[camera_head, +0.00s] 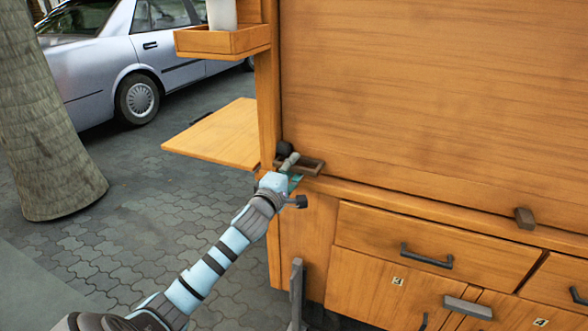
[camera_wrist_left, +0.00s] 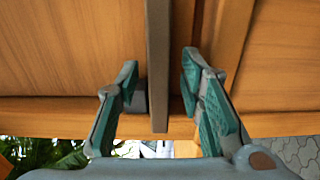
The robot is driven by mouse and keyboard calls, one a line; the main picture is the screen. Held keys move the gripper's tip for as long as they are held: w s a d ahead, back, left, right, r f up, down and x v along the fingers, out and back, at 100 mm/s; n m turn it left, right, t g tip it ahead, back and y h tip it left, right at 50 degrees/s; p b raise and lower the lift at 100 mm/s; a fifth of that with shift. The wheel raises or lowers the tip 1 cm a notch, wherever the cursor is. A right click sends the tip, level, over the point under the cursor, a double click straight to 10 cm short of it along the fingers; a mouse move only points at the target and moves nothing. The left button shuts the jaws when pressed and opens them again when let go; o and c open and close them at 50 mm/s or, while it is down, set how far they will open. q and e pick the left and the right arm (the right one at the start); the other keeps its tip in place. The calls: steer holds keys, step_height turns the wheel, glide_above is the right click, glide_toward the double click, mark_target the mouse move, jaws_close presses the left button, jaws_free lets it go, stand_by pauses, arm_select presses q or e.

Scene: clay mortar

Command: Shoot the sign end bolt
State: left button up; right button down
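My left gripper (camera_head: 293,181) reaches the wooden cart's near left corner, by a small grey-brown bracket-like piece (camera_head: 312,166). In the left wrist view the gripper (camera_wrist_left: 160,72) is open, its teal-padded fingers apart. A grey bar (camera_wrist_left: 157,40) runs down between them, with gaps visible on both sides. A small dark knob or stub (camera_wrist_left: 139,102) shows beside the left finger. I cannot tell for sure which of these parts is the sign end bolt. The gripper partly hides this corner in the head view. My right gripper is not in view.
The cart has a large wooden panel (camera_head: 430,90), drawers with dark handles (camera_head: 427,257) and a fold-out side shelf (camera_head: 220,135). A white cup (camera_head: 222,14) stands in an upper tray (camera_head: 225,42). A tree trunk (camera_head: 45,120) and silver car (camera_head: 150,50) stand left; paving between is clear.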

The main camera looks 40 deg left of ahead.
arm_select(q)
steer(key=shift+d, duration=0.15)
steer(key=v, duration=1.2)
